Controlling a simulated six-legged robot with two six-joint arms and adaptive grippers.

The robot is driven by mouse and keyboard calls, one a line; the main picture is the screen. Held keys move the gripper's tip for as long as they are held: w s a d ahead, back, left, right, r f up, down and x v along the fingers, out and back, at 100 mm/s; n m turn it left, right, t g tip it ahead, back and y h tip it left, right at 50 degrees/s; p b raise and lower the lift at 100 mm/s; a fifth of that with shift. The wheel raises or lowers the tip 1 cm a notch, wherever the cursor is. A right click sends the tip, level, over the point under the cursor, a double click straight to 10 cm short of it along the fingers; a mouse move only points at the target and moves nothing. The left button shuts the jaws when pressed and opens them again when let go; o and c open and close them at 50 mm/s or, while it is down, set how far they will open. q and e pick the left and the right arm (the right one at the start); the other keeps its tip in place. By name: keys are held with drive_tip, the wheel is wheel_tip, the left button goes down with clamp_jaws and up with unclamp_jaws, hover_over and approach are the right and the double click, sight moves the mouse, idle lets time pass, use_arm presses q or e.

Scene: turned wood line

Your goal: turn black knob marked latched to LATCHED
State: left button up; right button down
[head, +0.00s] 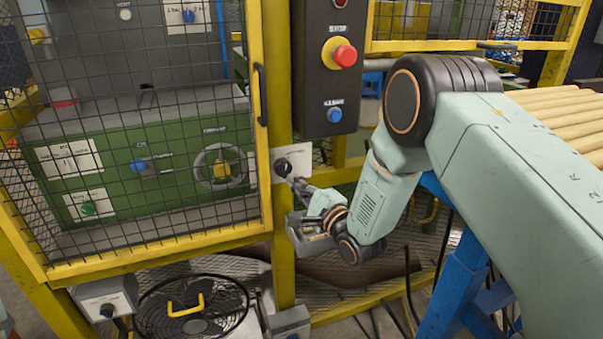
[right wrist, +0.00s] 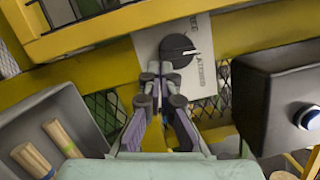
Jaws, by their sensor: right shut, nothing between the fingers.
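The black knob (head: 283,167) sits on a white plate (head: 300,156) on the yellow post beside the cage door. In the right wrist view the round knob (right wrist: 178,48) shows a pale line pointing right. The plate (right wrist: 150,48) carries the words FREE, upper right, and LATCHED, lower right; the line points roughly between them. My right gripper (head: 295,182) is shut and empty, its fingertips just at the knob's lower edge. In the right wrist view the fingertips (right wrist: 158,72) are close together below-left of the knob; I cannot tell whether they touch it. My left gripper is not in view.
A black control box (head: 328,95) with a red stop button (head: 345,56) and a blue button (head: 334,115) hangs above right of the knob. The mesh door (head: 268,200) is at the left. A grey tray with wooden pieces (right wrist: 35,150) lies left of the gripper.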

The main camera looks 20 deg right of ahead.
drive_tip(key=shift+a+f+m+t+b, duration=0.15)
drive_tip(key=shift+a+m+t+b, duration=0.1)
drive_tip(key=shift+m, duration=0.75)
drive_tip(key=shift+a+f+m+t+b, duration=0.15)
drive_tip(key=shift+a+m+b, duration=0.1)
drive_tip(key=shift+m, duration=0.75)
drive_tip(key=shift+a+m, duration=0.1)
drive_tip(key=shift+m, duration=0.4)
drive_tip(key=shift+a, duration=0.2)
drive_tip(key=shift+f, duration=0.1)
